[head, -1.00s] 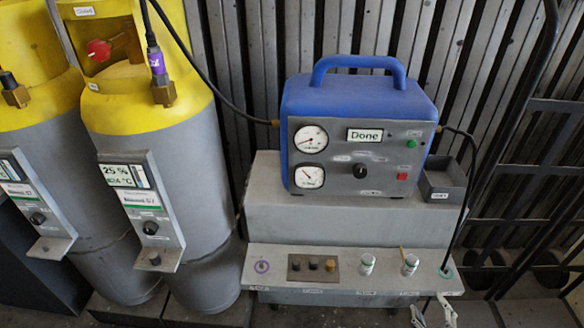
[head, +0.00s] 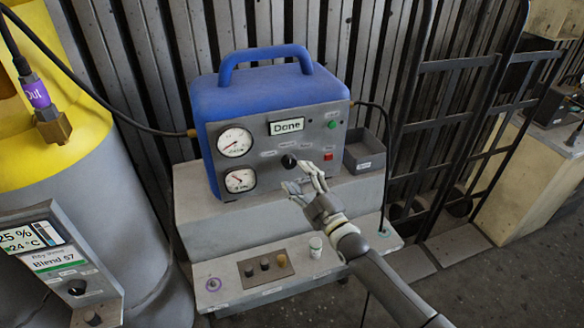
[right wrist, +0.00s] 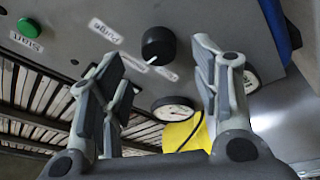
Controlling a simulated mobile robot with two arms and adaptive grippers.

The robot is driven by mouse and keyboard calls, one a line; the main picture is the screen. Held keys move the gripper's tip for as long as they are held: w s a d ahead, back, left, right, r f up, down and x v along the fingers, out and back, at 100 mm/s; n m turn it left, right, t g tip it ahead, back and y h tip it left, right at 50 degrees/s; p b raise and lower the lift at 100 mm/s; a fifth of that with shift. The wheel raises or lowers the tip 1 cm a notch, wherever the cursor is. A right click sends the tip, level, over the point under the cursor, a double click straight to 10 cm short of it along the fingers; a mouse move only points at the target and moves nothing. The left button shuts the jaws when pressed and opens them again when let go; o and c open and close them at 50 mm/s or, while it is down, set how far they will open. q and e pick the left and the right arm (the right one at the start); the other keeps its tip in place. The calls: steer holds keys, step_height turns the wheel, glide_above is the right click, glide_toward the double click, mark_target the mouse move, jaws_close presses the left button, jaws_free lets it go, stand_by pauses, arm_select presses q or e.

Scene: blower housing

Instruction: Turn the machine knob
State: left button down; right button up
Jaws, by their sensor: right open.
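The blue machine (head: 285,95) stands on a grey step with its grey front panel facing me. Its black knob (head: 289,161) sits low in the middle of the panel. In the right wrist view the knob (right wrist: 158,46) has a white pointer mark and labels around it, one reading "Purge". My right gripper (head: 306,182) is open and empty, just in front of the panel, a little below and right of the knob. In the right wrist view the gripper's fingers (right wrist: 158,75) stand apart, with the knob beyond their tips and not touched. My left gripper is out of view.
The machine's display (head: 287,126) reads "Done". Two gauges are at the panel's left, and a green button (head: 332,124) and a red button (head: 328,156) at its right. Yellow-topped cylinder (head: 75,190) stands left.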

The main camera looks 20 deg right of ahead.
mark_target(290, 165)
steer(key=shift+x, duration=1.9)
steer(key=c, duration=1)
steer(key=shift+c, duration=0.2)
